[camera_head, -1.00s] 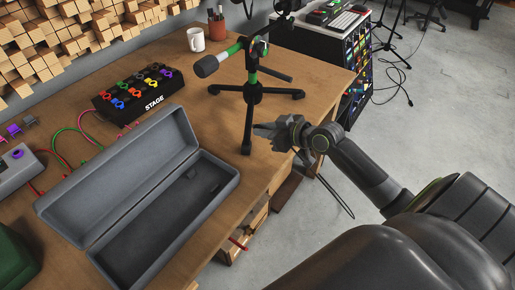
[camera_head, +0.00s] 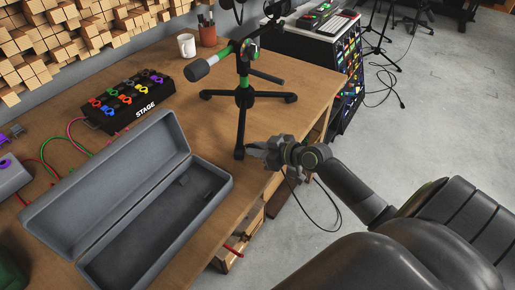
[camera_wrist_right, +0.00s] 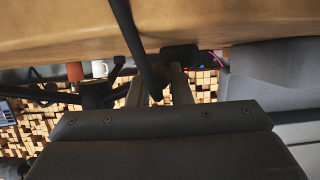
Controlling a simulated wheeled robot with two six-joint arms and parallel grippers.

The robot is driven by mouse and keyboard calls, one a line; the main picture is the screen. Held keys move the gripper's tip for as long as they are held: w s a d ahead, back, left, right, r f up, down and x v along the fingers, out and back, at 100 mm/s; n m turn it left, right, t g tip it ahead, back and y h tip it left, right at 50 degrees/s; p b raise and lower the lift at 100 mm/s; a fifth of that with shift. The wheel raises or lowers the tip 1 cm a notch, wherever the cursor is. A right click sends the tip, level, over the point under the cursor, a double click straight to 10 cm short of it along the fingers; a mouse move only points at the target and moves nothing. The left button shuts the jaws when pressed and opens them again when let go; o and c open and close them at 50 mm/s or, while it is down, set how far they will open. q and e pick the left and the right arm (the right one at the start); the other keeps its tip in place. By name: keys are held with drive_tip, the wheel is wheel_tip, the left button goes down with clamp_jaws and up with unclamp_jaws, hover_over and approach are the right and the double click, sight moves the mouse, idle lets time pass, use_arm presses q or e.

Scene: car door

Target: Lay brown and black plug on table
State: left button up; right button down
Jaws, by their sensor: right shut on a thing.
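My right gripper (camera_head: 254,149) is at the front edge of the wooden table (camera_head: 205,115), beside the near foot of the microphone stand. It is shut on the plug; in the head view the plug is too small and covered to make out. A thin black cable loop (camera_head: 338,212) hangs below the gripper, off the table's edge. My left gripper is not in view.
A microphone stand (camera_head: 243,120) with green bands stands just behind the gripper. An open grey case (camera_head: 205,165) lies at left. A pedal board (camera_head: 128,100), a white mug (camera_head: 187,46) and a pen cup (camera_head: 207,36) stand farther back. Bare table lies between case and stand.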

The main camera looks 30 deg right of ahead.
drive_tip(key=shift+f, duration=0.3)
drive_tip(key=c, duration=1.3)
unclamp_jaws()
drive_tip(key=shift+r, duration=0.15)
drive_tip(key=shift+r+p, duration=0.55)
drive_tip(key=shift+v, duration=6)
